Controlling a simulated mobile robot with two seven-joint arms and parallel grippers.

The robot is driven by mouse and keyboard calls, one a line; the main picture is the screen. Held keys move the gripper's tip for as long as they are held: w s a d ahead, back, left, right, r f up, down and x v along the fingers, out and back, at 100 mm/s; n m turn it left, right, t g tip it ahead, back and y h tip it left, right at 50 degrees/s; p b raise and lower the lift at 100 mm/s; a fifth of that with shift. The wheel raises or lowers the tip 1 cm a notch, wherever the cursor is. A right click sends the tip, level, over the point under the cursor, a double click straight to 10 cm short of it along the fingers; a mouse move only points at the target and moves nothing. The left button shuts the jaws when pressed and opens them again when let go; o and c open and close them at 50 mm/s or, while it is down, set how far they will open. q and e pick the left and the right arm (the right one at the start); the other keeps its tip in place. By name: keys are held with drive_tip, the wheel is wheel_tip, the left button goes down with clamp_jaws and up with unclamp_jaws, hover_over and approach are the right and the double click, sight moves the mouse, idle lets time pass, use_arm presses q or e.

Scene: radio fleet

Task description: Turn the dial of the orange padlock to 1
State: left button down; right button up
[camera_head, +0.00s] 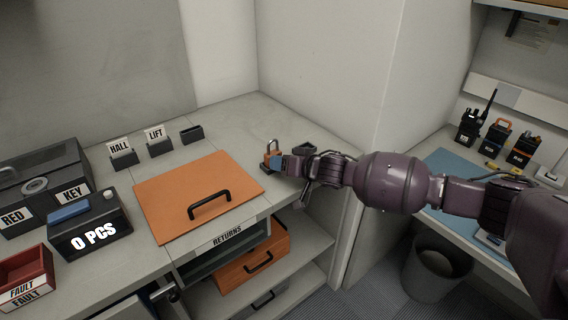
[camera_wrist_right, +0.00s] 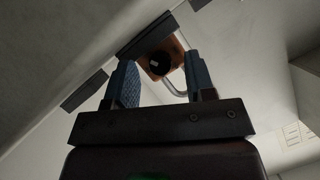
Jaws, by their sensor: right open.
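The orange padlock (camera_head: 268,158) stands upright near the back right of the grey counter, its metal shackle pointing up. In the right wrist view the padlock (camera_wrist_right: 172,50) shows between the fingers, with a dark round dial (camera_wrist_right: 158,63) bearing a pale mark facing me. I cannot read a number on it. My right gripper (camera_head: 282,162) is at the padlock in the head view, its blue-grey fingertips partly covering it. In the wrist view the right gripper (camera_wrist_right: 160,82) is open, one finger on each side of the dial. Contact cannot be told. My left gripper is not in view.
An orange board with a black handle (camera_head: 165,205) lies left of the padlock. HALL (camera_head: 122,152) and LIFT (camera_head: 158,140) card holders stand behind it. A "0 PCS" box (camera_head: 92,240) and a red tray (camera_head: 22,278) are at left. Radios (camera_head: 495,138) stand on the right desk.

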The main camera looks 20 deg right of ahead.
clamp_jaws()
drive_tip(key=shift+a+r+n+h+p, duration=0.1)
drive_tip(key=shift+r+n+h+p, duration=0.15)
drive_tip(key=shift+n+h+p, duration=0.65)
drive_tip(key=shift+s+a+n+p, duration=0.15)
drive_tip(key=shift+n+p, duration=0.55)
drive_tip(key=shift+p, duration=0.55)
drive_tip(key=shift+f+n+t+h+p, duration=0.15)
drive_tip(key=shift+n+t+h+p, duration=0.25)
drive_tip(key=shift+n+t+h, duration=0.15)
drive_tip(key=shift+a+n+h, duration=0.1)
drive_tip(key=shift+n+h, duration=0.45)
drive_tip(key=shift+f+n+t+h, duration=0.15)
drive_tip(key=shift+n+t+h, duration=0.4)
drive_tip(key=shift+n, duration=0.85)
